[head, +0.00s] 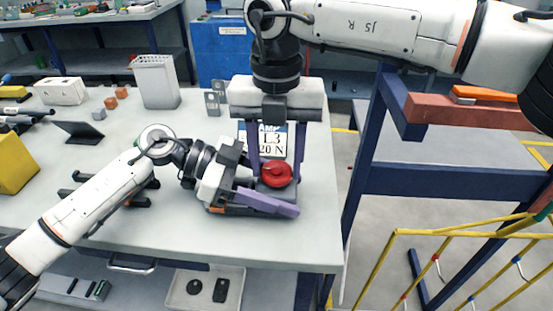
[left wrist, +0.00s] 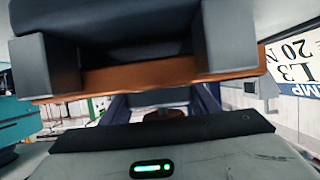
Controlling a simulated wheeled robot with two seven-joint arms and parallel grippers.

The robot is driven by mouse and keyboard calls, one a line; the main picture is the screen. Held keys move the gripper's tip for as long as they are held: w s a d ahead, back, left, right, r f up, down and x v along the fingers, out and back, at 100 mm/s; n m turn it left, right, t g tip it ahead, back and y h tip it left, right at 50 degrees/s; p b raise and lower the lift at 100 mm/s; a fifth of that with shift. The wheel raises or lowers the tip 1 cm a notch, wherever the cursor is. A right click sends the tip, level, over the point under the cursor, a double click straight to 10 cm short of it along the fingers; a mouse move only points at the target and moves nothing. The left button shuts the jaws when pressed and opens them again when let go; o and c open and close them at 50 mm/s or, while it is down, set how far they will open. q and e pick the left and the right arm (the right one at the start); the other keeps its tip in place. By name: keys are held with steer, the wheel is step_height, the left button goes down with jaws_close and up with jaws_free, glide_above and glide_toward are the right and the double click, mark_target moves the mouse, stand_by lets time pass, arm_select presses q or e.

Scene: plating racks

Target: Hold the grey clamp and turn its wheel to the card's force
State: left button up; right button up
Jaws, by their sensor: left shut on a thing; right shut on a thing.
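The grey clamp (head: 269,190) sits near the table's front right corner, mostly hidden by my grippers. Its red wheel (head: 276,174) faces up. My left gripper (head: 262,195) comes in low from the left and is shut on the clamp's body, one purple finger along its front. My right gripper (head: 276,165) reaches down from above, its fingers on either side of the red wheel, shut on it. The wheel's exact contact points are hard to see.
A white perforated bin (head: 156,82), a dark tilted stand (head: 78,132), orange blocks (head: 122,93) and a yellow box (head: 14,160) stand on the left part of the table. A yellow railing (head: 440,233) is at the right. The table front beside the clamp is clear.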

mark_target(277, 169)
steer(key=shift+m, duration=1.8)
steer(key=o, duration=1.1)
steer(key=shift+c, duration=0.2)
step_height(277, 169, up, 12)
